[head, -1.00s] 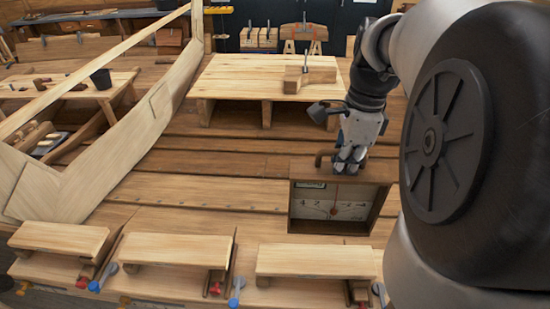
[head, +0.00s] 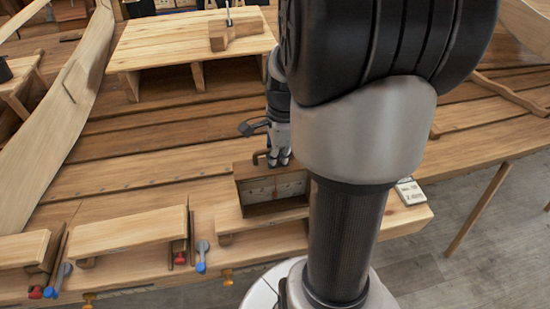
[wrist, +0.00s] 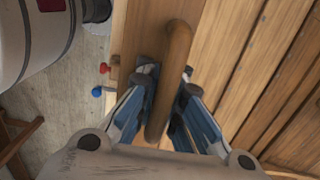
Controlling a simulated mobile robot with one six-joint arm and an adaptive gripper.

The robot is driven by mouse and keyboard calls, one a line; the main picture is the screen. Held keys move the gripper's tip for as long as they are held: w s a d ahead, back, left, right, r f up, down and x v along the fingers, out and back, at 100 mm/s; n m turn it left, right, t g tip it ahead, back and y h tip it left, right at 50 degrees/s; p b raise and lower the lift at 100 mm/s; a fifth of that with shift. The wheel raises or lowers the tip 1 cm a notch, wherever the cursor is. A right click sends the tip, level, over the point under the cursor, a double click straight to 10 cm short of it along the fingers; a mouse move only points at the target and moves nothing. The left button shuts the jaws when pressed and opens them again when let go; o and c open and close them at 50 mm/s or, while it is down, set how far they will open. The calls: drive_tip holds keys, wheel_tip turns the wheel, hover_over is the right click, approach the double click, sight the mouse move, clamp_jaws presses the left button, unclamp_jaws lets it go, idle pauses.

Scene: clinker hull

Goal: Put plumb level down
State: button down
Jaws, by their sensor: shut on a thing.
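The plumb level is a dark wooden box with a pale marked face (head: 275,188) and a wooden handle on top. My gripper (head: 279,161) is shut on that handle, above the box. In the wrist view the rounded handle (wrist: 175,62) passes between the blue-sided fingers of my gripper (wrist: 168,88). The box looks upright in the head view, at the back edge of the rightmost raised board (head: 262,228). I cannot tell whether its bottom touches the board or hangs just above it. My arm hides what lies to its right.
Another raised board (head: 125,230) lies to the left, with red and blue clamps (head: 201,257) beside it. A small lettered card (head: 410,192) lies near the bench's right end. A low wooden table (head: 190,40) stands behind, and the curved hull plank (head: 60,115) rises at left.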

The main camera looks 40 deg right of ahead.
drive_tip(key=shift+f, duration=0.15)
drive_tip(key=c, duration=1.7)
unclamp_jaws()
drive_tip(key=r, duration=0.4)
drive_tip(key=r+p, duration=0.1)
drive_tip(key=r, duration=0.7)
drive_tip(key=shift+s+d+r, duration=0.25)
drive_tip(key=shift+d, duration=0.1)
